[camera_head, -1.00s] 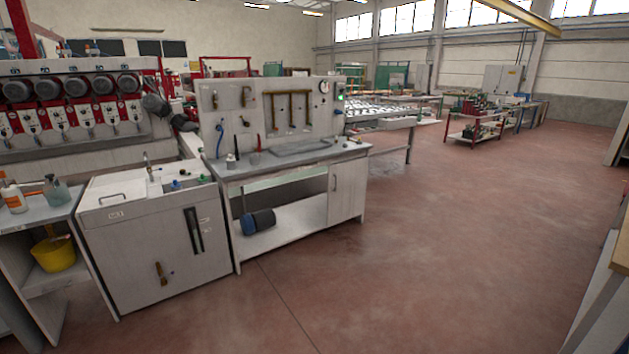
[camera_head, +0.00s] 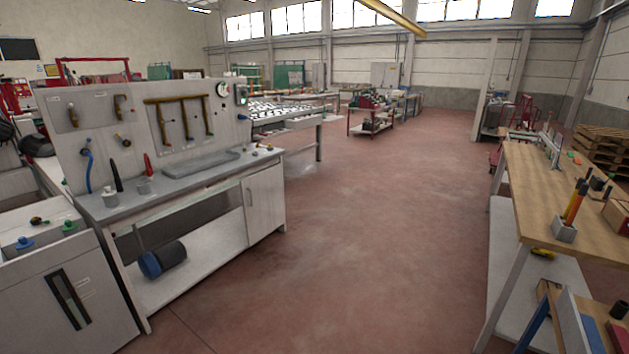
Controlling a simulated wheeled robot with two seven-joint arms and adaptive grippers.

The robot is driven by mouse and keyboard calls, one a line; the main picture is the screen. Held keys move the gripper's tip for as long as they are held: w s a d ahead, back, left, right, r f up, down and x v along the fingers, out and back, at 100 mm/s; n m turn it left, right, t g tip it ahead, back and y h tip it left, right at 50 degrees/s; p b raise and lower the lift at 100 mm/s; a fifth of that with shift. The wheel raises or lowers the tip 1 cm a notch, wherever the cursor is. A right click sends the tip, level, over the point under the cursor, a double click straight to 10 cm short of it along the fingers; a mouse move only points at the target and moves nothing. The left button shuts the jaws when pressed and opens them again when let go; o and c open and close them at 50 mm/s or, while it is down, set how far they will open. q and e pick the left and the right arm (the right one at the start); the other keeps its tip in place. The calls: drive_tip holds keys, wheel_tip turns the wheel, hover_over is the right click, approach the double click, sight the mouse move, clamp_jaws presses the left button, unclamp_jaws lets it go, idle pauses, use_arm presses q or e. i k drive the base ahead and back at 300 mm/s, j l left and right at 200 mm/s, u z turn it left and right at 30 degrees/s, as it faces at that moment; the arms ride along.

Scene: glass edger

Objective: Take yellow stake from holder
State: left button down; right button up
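A yellow-orange stake (camera_head: 574,203) stands tilted in a small grey block-shaped holder (camera_head: 563,231) at the front left edge of a wooden-topped table (camera_head: 530,180) on the right. A dark item stands close beside the stake, partly overlapping it, and I cannot tell whether it is in the same holder. Neither of my grippers shows in the head view.
A grey workbench (camera_head: 190,182) with a tool panel stands on the left, beside a white cabinet (camera_head: 75,300). Pallets (camera_head: 603,145) are stacked at the far right. The red floor (camera_head: 370,220) between bench and table is clear.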

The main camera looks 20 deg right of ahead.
sight(581, 180)
drive_tip(key=i+l+z, duration=0.1)
drive_tip(key=i+z, duration=0.2)
drive_tip(key=z, duration=0.15)
drive_tip(key=i+z, duration=1.35)
drive_tip(key=i, duration=0.2)
drive_tip(key=i+j+z, duration=0.2)
drive_tip(key=i, duration=0.2)
drive_tip(key=i+j+z, duration=0.25)
drive_tip(key=i, duration=0.2)
drive_tip(key=i+j+z, duration=0.25)
drive_tip(key=i, duration=0.15)
